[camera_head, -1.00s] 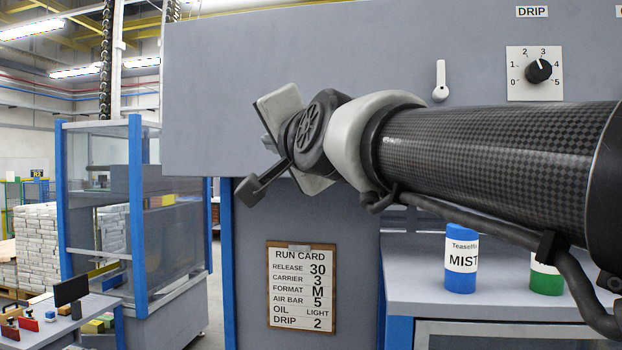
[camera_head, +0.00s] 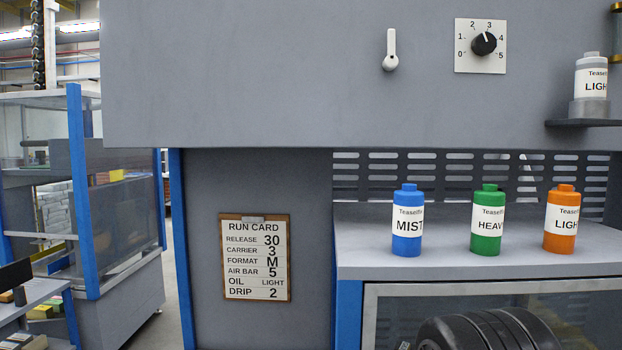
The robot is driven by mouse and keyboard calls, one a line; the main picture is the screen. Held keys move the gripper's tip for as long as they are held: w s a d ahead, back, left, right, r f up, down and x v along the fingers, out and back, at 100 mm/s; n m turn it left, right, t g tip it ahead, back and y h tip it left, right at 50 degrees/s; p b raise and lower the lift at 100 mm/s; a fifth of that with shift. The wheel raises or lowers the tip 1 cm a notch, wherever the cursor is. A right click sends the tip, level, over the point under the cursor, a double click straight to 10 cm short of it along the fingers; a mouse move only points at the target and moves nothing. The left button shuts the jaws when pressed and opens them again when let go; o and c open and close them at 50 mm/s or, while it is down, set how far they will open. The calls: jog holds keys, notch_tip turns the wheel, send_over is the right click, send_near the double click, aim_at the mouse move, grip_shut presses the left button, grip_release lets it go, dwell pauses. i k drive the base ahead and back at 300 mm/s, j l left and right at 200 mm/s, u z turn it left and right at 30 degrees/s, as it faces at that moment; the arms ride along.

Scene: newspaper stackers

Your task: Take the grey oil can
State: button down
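The grey oil can (camera_head: 590,78) stands upright at the upper right, in a grey holder (camera_head: 590,109) on a small dark shelf (camera_head: 584,123) fixed to the machine. Its white label reads "Teaself..." and "LIGH", cut off by its curve. My gripper is out of view, so I cannot see its fingers or its distance from the can.
Blue MIST (camera_head: 407,221), green HEAVY (camera_head: 488,219) and orange LIGHT (camera_head: 562,219) cans stand on a grey counter (camera_head: 450,263) below. A run card (camera_head: 255,258) hangs left. A dial (camera_head: 484,44) and white lever (camera_head: 391,50) sit on the panel.

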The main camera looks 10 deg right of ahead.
aim_at(591, 71)
jog(key=z, duration=1.45)
